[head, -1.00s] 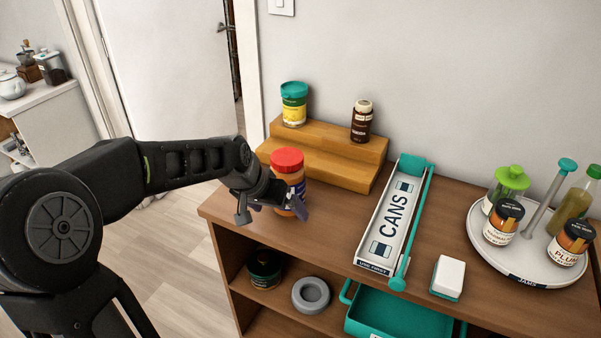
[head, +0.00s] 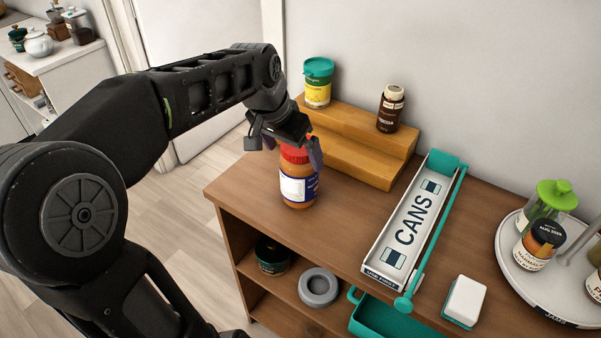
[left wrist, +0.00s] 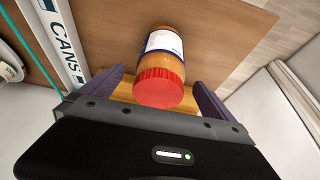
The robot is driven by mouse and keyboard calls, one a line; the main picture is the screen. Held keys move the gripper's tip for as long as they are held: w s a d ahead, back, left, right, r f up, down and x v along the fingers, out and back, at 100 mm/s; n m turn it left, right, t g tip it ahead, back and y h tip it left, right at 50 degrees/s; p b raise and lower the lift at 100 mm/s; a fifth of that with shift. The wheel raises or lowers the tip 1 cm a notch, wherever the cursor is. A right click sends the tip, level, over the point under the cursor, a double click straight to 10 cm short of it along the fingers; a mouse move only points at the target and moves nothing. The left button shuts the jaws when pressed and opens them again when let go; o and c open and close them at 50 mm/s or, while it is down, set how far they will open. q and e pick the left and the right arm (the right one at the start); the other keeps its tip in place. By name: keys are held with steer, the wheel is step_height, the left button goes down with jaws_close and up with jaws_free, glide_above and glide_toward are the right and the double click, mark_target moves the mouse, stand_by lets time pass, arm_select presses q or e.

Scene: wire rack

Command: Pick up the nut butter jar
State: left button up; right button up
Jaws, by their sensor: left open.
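The nut butter jar (head: 298,186) has a red lid, orange-brown contents and a white and blue label. It stands upright on the wooden cabinet top, in front of the stepped wooden riser. My left gripper (head: 294,150) is open above the jar, its fingers near the lid. In the left wrist view the jar (left wrist: 163,62) lies between the two open fingers (left wrist: 160,95), lid toward the gripper. The gripper hides part of the lid in the head view; I cannot tell whether the fingers touch it. My right gripper is not in view.
The wooden riser (head: 352,165) behind holds a green-lidded container (head: 318,84) and a brown bottle (head: 390,108). A cans rack (head: 410,228) lies right of the jar. A white turntable (head: 540,285) with jars is farther right. A white block (head: 464,300) sits near the front edge.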

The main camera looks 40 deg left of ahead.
arm_select(q)
steer(key=shift+x, duration=1.2)
steer(key=shift+f, duration=0.1)
steer(key=p+x, duration=0.1)
steer(key=x, duration=0.4)
steer(key=shift+a, duration=0.15)
steer(key=shift+c, duration=0.6)
steer(key=c, duration=1.8)
steer(key=shift+w, duration=0.15)
steer(key=shift+c, duration=0.5)
step_height(320, 180, up, 10)
steer(key=shift+r+b, duration=0.15)
steer(key=shift+b, duration=0.15)
